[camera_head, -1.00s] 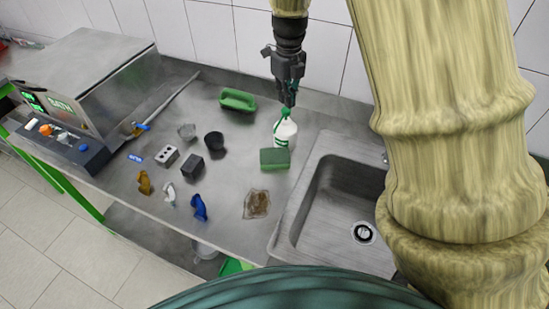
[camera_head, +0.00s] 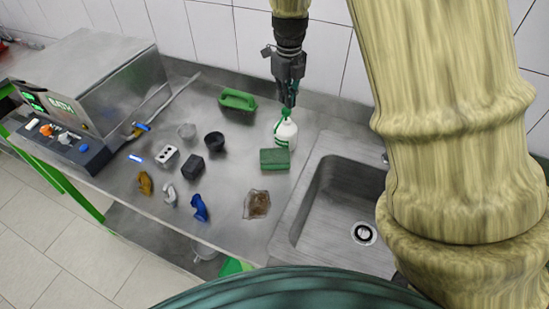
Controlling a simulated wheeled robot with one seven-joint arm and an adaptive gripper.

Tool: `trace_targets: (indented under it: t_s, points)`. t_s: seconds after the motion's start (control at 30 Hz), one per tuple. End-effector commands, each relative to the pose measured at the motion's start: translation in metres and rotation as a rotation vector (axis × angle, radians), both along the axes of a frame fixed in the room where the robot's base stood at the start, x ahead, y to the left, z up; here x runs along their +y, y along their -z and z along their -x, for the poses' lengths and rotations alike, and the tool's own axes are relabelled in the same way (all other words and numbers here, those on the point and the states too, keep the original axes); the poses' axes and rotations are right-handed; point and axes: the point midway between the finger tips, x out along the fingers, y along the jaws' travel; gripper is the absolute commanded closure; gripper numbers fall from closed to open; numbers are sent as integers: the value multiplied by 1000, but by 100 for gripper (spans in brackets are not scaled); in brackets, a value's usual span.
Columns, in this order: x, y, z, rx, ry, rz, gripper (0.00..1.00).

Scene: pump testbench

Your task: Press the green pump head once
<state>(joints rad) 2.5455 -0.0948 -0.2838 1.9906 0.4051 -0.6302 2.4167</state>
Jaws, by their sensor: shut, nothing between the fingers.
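A white bottle (camera_head: 285,135) with a green pump head (camera_head: 286,112) stands upright on the steel counter, just left of the sink. My gripper (camera_head: 289,104) points down from above, shut and empty. Its fingertips are right at the pump head and cover part of it. I cannot tell for sure whether they touch it.
A green sponge (camera_head: 274,159) lies in front of the bottle. The sink (camera_head: 345,200) is to the right. Cups, blocks and fittings are spread left, beside a steel bath machine (camera_head: 95,75). The tiled wall is close behind.

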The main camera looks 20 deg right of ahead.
Motion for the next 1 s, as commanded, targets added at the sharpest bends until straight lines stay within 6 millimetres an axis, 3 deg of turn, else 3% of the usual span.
trace_targets:
  t_s: [1.0]
  points:
    - [0, 22, 0, 1, 0, 0, 100]
